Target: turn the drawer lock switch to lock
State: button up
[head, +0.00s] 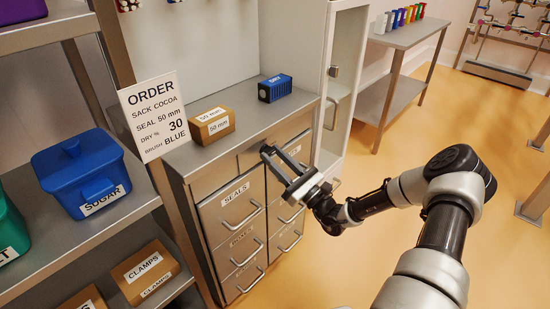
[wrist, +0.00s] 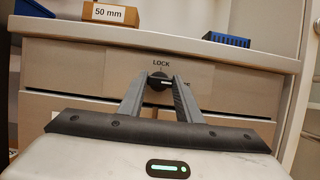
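The drawer lock switch (wrist: 157,83) is a dark round knob on the cabinet's upper front panel, with "LOCK" printed above it. Its pale mark points to the right, toward a second label mostly hidden by my right finger. My gripper (head: 278,160) reaches the cabinet front just below the counter edge and hides the switch in the head view. In the wrist view its two fingers stand apart, with the knob showing between their tips. I cannot tell whether they touch it.
Labelled drawers with bar handles (head: 241,217) lie below. A shelf with a blue sugar bin (head: 82,172) stands left.

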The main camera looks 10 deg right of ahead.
jog(key=shift+n+g+y, duration=0.3)
jog(key=shift+n, duration=0.3)
jog(key=n+g+y, duration=0.1)
jog(key=n, duration=0.1)
jog(key=n+g, duration=0.1)
jog(key=n, duration=0.2)
jog(key=shift+w+d+y, duration=0.1)
jog(key=shift+d+y, duration=0.05)
jog(key=shift+y, duration=0.25)
jog(key=n+g, duration=0.1)
jog(key=n, duration=0.2)
jog(key=n+g+y, duration=0.1)
jog(key=n, duration=0.2)
jog(key=shift+d+r+n+g+p, duration=0.1)
jog(key=shift+n+g+p, duration=0.2)
jog(key=shift+p, duration=0.1)
jog(key=n+g, duration=0.2)
jog(key=n, duration=0.3)
jog(key=shift+w+r, duration=0.1)
jog(key=shift+r, duration=0.05)
jog(key=shift+n+g+h, duration=0.6)
jog(key=shift+n+g, duration=0.1)
jog(key=shift+n, duration=1.4)
jog(key=shift+r+n, duration=0.1)
jog(key=shift+n, duration=0.2)
jog(key=o, duration=1)
jog(key=shift+o, duration=0.2)
